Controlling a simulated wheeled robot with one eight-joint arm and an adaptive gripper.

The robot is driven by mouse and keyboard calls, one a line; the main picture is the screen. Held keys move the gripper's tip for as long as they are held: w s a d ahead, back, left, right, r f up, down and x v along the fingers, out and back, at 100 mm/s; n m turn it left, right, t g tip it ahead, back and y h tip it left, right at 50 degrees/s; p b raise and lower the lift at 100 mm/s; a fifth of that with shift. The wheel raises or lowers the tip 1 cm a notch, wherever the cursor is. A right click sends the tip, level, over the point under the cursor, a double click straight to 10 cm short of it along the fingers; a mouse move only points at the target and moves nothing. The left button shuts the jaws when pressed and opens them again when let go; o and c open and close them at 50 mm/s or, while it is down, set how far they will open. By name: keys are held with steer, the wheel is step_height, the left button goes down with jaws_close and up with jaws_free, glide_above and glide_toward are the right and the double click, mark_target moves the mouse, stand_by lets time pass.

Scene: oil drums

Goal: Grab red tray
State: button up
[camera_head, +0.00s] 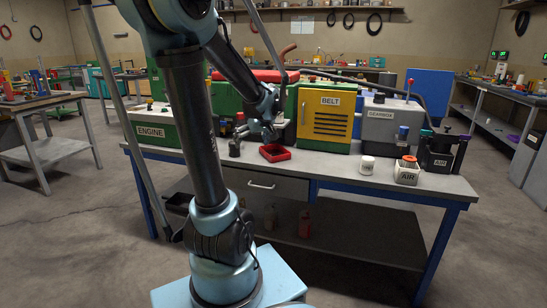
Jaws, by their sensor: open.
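The red tray (275,153) is a small, shallow, open-topped tray on the grey workbench top, left of the yellow BELT cabinet. Its inside looks empty. My gripper (268,133) is just above and slightly behind the tray, pointing down. The gripper is small and dark in this view, and its fingers look apart with nothing between them. I cannot tell whether a fingertip touches the tray's rim.
The yellow BELT cabinet (323,118) stands close right of the tray. A dark metal fitting (235,147) sits to its left. The bench front (330,180) is mostly clear.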

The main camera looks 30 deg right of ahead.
steer(key=s+d+t+h, duration=0.2)
steer(key=d, duration=1.5)
glide_toward(272, 153)
steer(key=shift+w+f, duration=0.2)
steer(key=shift+f, duration=0.4)
steer(key=shift+x, duration=2.6)
steer(key=shift+w+d+r, duration=0.1)
steer(key=shift+r, duration=0.1)
steer(key=c, duration=0.8)
